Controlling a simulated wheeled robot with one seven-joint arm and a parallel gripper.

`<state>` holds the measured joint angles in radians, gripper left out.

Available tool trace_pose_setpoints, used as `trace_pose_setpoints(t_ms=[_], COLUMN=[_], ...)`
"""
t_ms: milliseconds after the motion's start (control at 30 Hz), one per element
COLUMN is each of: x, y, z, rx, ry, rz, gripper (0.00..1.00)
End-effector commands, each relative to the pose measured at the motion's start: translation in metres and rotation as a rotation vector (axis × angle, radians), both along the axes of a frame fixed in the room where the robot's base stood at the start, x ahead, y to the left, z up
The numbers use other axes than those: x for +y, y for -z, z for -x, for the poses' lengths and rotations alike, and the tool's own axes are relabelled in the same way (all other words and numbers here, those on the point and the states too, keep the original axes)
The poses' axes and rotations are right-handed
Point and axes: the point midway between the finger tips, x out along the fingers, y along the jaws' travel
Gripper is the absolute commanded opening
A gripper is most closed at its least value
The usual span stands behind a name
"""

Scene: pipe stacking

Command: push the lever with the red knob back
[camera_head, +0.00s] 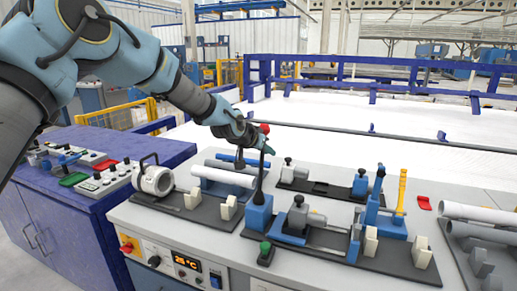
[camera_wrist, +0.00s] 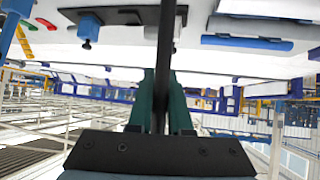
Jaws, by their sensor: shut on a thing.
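The lever is a black rod (camera_head: 261,177) rising from a blue block (camera_head: 258,214) on a dark base plate. It stands close to upright. Its red knob (camera_head: 265,128) shows just above my gripper (camera_head: 263,144). My gripper is shut on the rod a little below the knob. In the wrist view the dark rod (camera_wrist: 167,45) runs down between the teal fingers of my gripper (camera_wrist: 162,80). The knob is not visible in that view.
A green knob (camera_head: 265,247) stands at the bench's front edge. A yellow handle (camera_head: 401,190) rises to the right. A white pipe (camera_head: 224,177) lies left of the lever, and more pipes (camera_head: 480,214) lie at far right. A control panel (camera_head: 178,262) is on the bench front.

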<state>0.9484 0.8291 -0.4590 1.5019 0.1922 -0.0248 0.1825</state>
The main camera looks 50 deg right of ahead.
Motion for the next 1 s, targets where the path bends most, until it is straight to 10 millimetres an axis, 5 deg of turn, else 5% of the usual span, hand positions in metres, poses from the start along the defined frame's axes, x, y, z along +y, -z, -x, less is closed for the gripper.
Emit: trace_pose_setpoints(t_ms=[667, 700, 933, 1000], x=[-0.0125, -0.0125, -0.0118, -0.0118], y=[0.0043, 0.0043, 0.0047, 0.0048], z=[-0.0033, -0.0033, -0.0032, -0.0032], rx=[0.017, 0.017, 0.017, 0.017], ry=[-0.001, -0.001, -0.001, -0.001], rz=[-0.06, -0.06, -0.062, -0.062], gripper=[0.0, 0.21, 0.47, 0.47])
